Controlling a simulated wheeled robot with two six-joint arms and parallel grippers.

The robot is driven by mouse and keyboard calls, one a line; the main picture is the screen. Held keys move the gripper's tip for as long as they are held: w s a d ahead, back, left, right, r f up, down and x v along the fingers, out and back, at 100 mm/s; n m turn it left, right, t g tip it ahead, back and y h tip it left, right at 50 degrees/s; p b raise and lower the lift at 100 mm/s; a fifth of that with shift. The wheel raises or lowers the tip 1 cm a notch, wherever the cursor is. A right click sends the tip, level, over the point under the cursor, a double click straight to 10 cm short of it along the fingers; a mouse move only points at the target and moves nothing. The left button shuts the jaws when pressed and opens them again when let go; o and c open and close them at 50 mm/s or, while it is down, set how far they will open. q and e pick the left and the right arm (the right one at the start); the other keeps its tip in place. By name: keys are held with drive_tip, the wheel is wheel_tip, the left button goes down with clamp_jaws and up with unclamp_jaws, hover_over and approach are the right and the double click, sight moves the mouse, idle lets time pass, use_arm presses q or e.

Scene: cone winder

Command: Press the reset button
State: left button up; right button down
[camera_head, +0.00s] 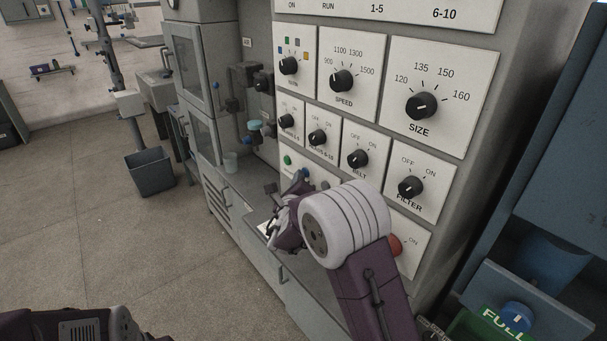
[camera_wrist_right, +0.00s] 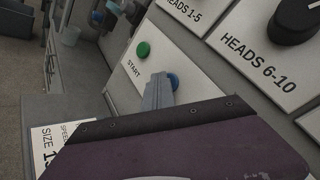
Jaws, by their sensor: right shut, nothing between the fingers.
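A blue button (camera_head: 305,173) sits on the small white panel low on the machine's front. It also shows in the right wrist view (camera_wrist_right: 173,80), just beyond my fingertips; its label is hidden. A green button (camera_head: 287,160) marked START is left of it and also shows in the right wrist view (camera_wrist_right: 143,49). My right gripper (camera_head: 297,181) is shut and empty. Its grey fingertips (camera_wrist_right: 158,92) are right by the blue button and overlap its lower left edge in the wrist view. I cannot tell whether they touch it. My left gripper is not in view.
Black knobs for SPEED (camera_head: 341,81), SIZE (camera_head: 421,106), BELT (camera_head: 358,159) and FILTER (camera_head: 410,187) stick out nearby. A red knob (camera_head: 395,246) is partly behind my right arm. A grey bin (camera_head: 150,175) stands on open floor at the left.

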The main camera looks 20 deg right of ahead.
drive_tip(key=shift+s+a, duration=0.3)
drive_tip(key=shift+a, duration=0.4)
drive_tip(key=a, duration=0.1)
drive_tip(key=s+a, duration=0.1)
drive_tip(key=a, duration=0.2)
drive_tip(key=shift+s+a, duration=0.35)
idle(0.5)
